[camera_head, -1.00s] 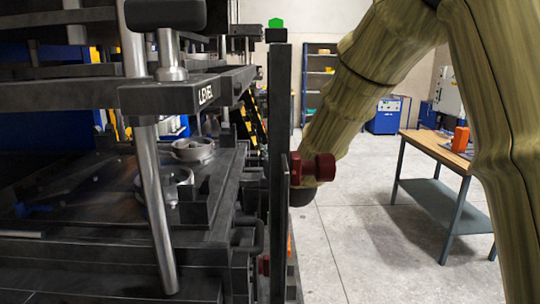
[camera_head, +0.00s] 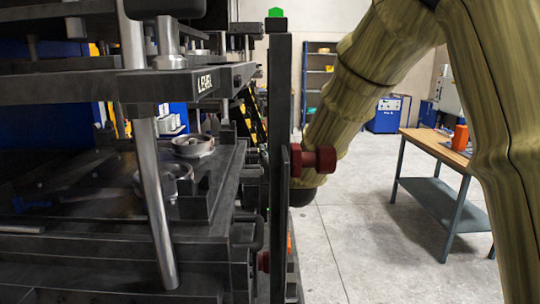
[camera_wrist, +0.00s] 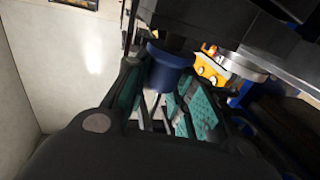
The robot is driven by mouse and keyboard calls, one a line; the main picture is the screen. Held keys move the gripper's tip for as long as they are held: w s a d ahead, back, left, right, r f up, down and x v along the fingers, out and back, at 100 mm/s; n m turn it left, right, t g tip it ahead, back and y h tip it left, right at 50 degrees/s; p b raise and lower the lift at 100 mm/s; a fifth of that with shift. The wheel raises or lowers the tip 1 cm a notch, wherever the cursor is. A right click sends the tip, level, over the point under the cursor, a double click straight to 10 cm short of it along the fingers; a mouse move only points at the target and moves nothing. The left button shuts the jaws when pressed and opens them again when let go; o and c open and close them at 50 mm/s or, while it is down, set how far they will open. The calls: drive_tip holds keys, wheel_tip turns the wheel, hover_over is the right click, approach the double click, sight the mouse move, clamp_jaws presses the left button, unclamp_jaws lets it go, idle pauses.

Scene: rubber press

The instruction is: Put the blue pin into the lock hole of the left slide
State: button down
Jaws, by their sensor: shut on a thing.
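In the wrist view my gripper (camera_wrist: 165,105) is closed, its teal-padded fingers around the blue pin (camera_wrist: 170,66). The pin's thick blue round body shows at the fingertips, just below a dark block of the press. I cannot tell whether the pin touches that block. The left slide and its lock hole cannot be made out for certain. In the head view my arm reaches down behind the dark upright post, and my gripper and the pin are hidden there.
The upright post (camera_head: 280,120) and a dark red knob (camera_head: 318,160) stand close to my arm. A wooden-topped bench (camera_head: 440,145) is at right; the floor between is clear.

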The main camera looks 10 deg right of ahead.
drive_tip(key=shift+f+b, duration=0.35)
drive_tip(key=shift+f, duration=0.15)
idle(0.3)
drive_tip(key=c, duration=1.1)
unclamp_jaws()
drive_tip(key=s, duration=1.2)
drive_tip(key=shift+d, duration=0.4)
